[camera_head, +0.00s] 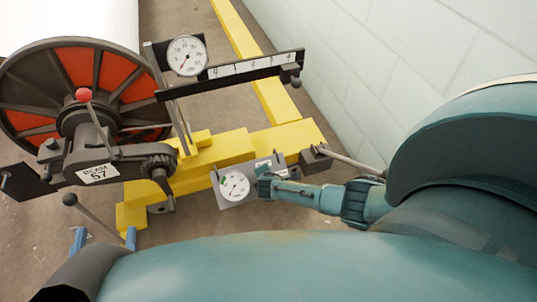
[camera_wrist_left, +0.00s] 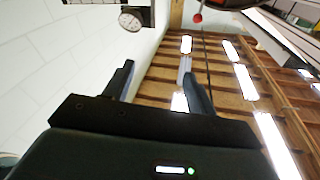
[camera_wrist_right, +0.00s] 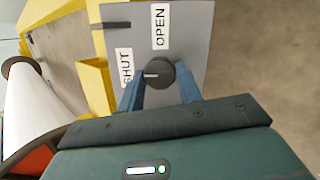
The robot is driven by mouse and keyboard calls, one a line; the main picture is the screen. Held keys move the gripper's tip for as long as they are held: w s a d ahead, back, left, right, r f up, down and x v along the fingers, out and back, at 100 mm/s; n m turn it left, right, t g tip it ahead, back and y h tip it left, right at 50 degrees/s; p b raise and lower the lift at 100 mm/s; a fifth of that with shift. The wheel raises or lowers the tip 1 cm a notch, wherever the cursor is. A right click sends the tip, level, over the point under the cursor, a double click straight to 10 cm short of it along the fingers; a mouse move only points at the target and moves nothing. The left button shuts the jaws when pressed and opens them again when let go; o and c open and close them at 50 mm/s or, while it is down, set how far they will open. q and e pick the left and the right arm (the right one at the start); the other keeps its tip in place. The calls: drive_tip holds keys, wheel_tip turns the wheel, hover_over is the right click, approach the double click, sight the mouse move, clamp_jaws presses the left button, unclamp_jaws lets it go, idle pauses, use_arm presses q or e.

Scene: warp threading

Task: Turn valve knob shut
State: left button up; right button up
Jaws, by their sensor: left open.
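The dark round valve knob (camera_wrist_right: 170,76) sits on a grey panel (camera_wrist_right: 190,25). Its white pointer mark points left, toward the SHUT label (camera_wrist_right: 126,66); the OPEN label (camera_wrist_right: 159,27) is above. My right gripper (camera_wrist_right: 160,72) has its blue fingers on either side of the knob, very close to it; I cannot tell whether they press on it. In the head view my right gripper (camera_head: 265,186) is at the panel (camera_head: 222,198) and hides the knob. My left gripper (camera_head: 105,239) is open and empty at the lower left, apart from the panel.
A white gauge (camera_head: 235,187) is on the panel beside my right gripper. A yellow frame (camera_head: 220,152) carries a red-and-black reel (camera_head: 75,75), a red-tipped lever (camera_head: 84,95) and an upper dial (camera_head: 187,55). A pale block wall (camera_head: 380,50) rises at right.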

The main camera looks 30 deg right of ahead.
drive_tip(key=o, duration=0.4)
drive_tip(key=shift+o, duration=0.2)
use_arm(q)
drive_tip(key=shift+r, duration=0.1)
use_arm(e)
drive_tip(key=shift+s+a+r+p, duration=0.1)
drive_tip(key=shift+s+r+p, duration=0.05)
drive_tip(key=shift+r+p, duration=0.15)
use_arm(q)
drive_tip(key=a+n+g+y+p, duration=0.1)
drive_tip(key=p, duration=0.1)
drive_tip(key=r+n+g+y+p, duration=0.1)
drive_tip(key=p, duration=0.2)
drive_tip(key=s+a+n+g+y+p, duration=0.1)
drive_tip(key=g+p, duration=0.1)
drive_tip(key=p, duration=0.1)
drive_tip(key=shift+s+a+r, duration=0.1)
drive_tip(key=shift+a+r, duration=0.15)
drive_tip(key=shift+a, duration=0.1)
use_arm(e)
drive_tip(key=v, duration=1.2)
drive_tip(key=shift+s, duration=0.15)
drive_tip(key=shift+a+r, duration=0.1)
